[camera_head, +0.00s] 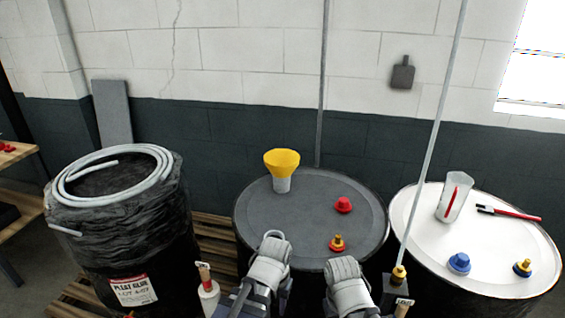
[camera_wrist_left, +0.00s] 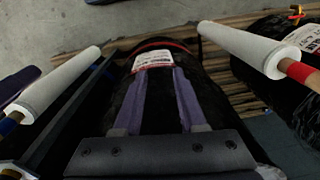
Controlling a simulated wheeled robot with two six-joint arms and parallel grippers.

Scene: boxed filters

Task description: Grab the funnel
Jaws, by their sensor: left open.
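The funnel (camera_head: 282,163) has a yellow, wide-mouthed cone and a pale grey lower part. It stands upright near the back left of the dark drum top (camera_head: 300,222) in the head view. My left arm comes up from the bottom of the head view, short of the funnel; its gripper end is hard to make out there. In the left wrist view my left gripper (camera_wrist_left: 158,75) is open, its two purplish fingers apart with nothing held between them. The funnel cannot be made out in that view. My right arm link shows in the head view, but its gripper does not.
A red cap (camera_head: 343,205) and a red-and-yellow piece (camera_head: 337,243) share the drum top. The white drum top (camera_head: 425,225) at right holds a clear beaker (camera_head: 454,200), a red-handled brush (camera_head: 510,213) and a blue cap (camera_head: 459,262). A wrapped drum (camera_head: 125,225) with a hose stands left.

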